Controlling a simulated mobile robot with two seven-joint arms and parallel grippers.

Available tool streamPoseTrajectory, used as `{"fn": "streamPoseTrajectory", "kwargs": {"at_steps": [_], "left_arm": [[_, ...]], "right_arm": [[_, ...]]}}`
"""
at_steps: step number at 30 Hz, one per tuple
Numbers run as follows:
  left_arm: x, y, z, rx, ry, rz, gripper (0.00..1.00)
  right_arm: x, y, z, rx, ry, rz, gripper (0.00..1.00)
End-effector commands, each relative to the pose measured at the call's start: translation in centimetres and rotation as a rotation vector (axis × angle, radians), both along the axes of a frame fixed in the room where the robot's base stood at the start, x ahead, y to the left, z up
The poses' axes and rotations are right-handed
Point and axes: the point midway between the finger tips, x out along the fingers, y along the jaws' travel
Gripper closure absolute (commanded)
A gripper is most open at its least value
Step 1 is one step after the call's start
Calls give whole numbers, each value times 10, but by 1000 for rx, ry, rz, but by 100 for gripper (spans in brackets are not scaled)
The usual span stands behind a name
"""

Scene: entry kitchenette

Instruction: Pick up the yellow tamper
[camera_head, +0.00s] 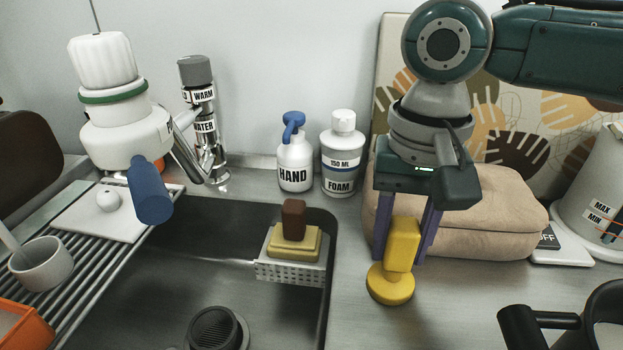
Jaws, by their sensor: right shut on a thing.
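The yellow tamper (391,284) has a round disc base and a blocky upright handle. It is on the counter right of the sink, or just above it; I cannot tell which. My right gripper (405,250) points down over it, with its purple fingers on either side of the handle, shut on it. The handle's top is between the fingers. My left gripper is not in view.
A beige cushion-like bundle (500,215) lies right behind the gripper. A foam bottle (342,155) and a hand soap bottle (295,155) stand behind left. The sink (200,270) holds a sponge caddy (290,270). A dark-handled pitcher (540,320) is front right.

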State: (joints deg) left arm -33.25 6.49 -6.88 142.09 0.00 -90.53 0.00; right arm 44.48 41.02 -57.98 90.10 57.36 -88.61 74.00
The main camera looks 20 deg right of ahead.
Motion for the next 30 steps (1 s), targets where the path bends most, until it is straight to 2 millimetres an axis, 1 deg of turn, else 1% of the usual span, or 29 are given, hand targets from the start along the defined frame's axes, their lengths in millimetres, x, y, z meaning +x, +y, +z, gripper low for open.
{"fn": "streamPoseTrajectory", "kwargs": {"at_steps": [16, 20, 23, 25, 29, 30], "left_arm": [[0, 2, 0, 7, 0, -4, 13], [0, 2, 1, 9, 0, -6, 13], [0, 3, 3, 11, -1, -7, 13], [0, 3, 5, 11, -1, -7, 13], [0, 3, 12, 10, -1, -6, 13], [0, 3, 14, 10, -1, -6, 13]], "right_arm": [[0, 0, 0, 0, -1, 0, 100], [1, 0, 3, 1, -2, 0, 100], [1, 0, 10, 1, -3, 0, 100], [1, 0, 19, 1, -3, 0, 100], [1, 0, 46, 2, -5, 1, 100], [2, 1, 57, 2, -6, 1, 100]]}}
